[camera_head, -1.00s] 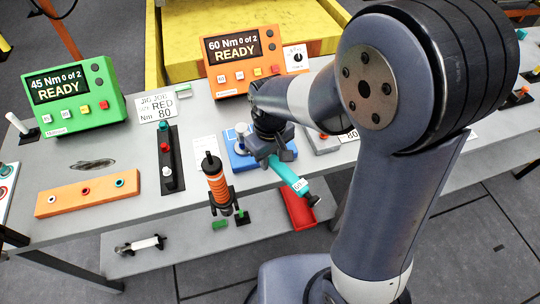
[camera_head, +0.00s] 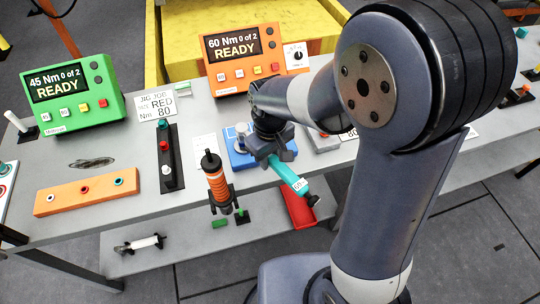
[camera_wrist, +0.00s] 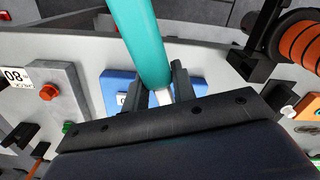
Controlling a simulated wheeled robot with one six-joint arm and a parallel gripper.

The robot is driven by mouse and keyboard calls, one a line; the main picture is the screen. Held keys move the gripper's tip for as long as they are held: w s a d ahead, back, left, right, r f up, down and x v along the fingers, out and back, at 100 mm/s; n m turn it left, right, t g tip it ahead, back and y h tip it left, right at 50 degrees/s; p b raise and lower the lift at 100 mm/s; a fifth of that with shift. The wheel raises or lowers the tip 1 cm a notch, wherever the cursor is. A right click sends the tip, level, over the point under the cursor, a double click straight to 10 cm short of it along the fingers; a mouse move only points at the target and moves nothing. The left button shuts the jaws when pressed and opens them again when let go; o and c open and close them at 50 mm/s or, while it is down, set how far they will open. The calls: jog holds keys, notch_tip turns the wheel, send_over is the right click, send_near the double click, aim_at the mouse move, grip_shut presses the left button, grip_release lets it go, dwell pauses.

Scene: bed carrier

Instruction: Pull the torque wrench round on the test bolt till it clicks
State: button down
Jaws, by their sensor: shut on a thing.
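A teal torque wrench (camera_head: 288,174) reaches from the blue test block (camera_head: 235,160) out past the front edge of the bench. Its dark end hangs over a red tray. My gripper (camera_head: 270,158) is shut on the wrench, close to the block. In the wrist view the teal wrench (camera_wrist: 143,40) runs between my two fingers (camera_wrist: 163,90). The blue test block (camera_wrist: 118,92) shows behind them. The test bolt and the wrench head are mostly hidden by my gripper and arm.
An orange display (camera_head: 240,62) reads 60 Nm, 0 of 2, READY. A green display (camera_head: 68,95) reads 45 Nm, READY. An orange-banded tool (camera_head: 217,180) stands in a holder left of the wrench. A red tray (camera_head: 298,210) lies below the wrench end.

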jog(key=shift+f+b, duration=0.5)
jog(key=shift+f, duration=0.2)
dwell(0.7)
jog(key=shift+s+a+m, duration=0.4)
jog(key=shift+a+m, duration=0.25)
jog(key=shift+m, duration=0.15)
dwell(0.8)
jog(key=shift+w+d+n, duration=0.25)
jog(key=shift+d+n, duration=0.15)
jog(key=shift+n, duration=0.1)
jog(key=shift+r, duration=0.15)
jog(key=shift+r+p, duration=2.55)
jog(key=shift+r, duration=0.35)
jog(key=shift+w, duration=0.1)
